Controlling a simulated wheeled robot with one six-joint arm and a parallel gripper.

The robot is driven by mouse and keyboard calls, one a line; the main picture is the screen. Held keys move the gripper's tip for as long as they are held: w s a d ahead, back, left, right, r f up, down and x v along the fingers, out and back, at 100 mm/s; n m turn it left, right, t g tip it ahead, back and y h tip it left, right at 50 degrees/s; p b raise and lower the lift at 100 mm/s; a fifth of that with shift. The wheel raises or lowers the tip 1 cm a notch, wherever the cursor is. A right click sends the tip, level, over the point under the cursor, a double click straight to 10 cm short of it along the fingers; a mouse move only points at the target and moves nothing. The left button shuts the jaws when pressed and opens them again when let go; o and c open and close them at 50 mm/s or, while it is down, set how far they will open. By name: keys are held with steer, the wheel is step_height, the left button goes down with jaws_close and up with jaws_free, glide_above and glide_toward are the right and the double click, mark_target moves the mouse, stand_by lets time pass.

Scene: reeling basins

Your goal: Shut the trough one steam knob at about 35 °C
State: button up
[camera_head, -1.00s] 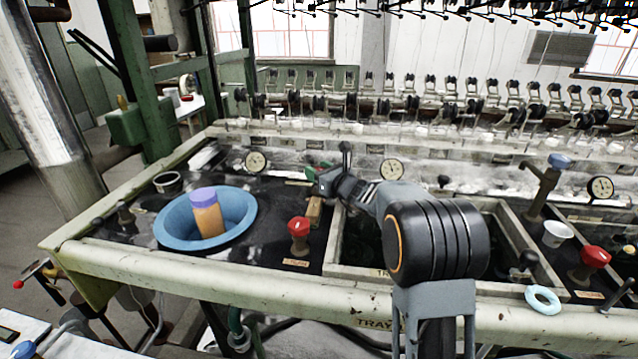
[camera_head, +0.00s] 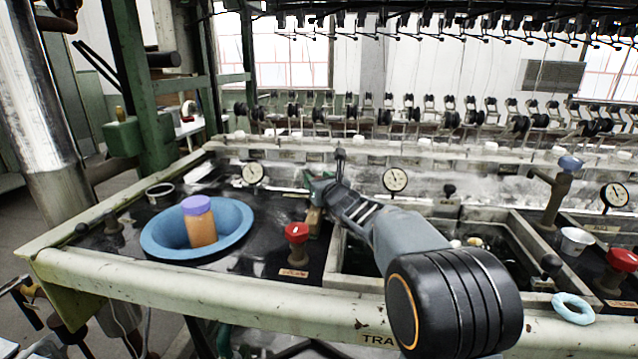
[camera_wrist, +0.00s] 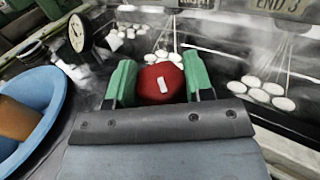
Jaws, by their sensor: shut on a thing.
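In the wrist view my gripper (camera_wrist: 160,77) has its green fingers on either side of a red knob (camera_wrist: 147,82) with a white mark on top, and they are closed on it. In the head view my gripper (camera_head: 316,184) is at the back of the black deck, and the held knob is hidden there. A round dial gauge (camera_head: 252,173) stands to its left and another dial (camera_head: 395,180) to its right. A dial also shows at upper left in the wrist view (camera_wrist: 78,33). The needle readings are too small to tell.
Another red knob (camera_head: 297,233) stands in front of my gripper. A blue basin (camera_head: 160,240) holds an orange jar (camera_head: 200,225) with a purple lid. A third red knob (camera_head: 622,259), a white cup (camera_head: 575,242) and a blue ring (camera_head: 573,308) are at the right.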

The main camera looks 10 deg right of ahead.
steer(key=o, duration=0.9)
steer(key=v, duration=1.4)
steer(key=shift+p, duration=0.4)
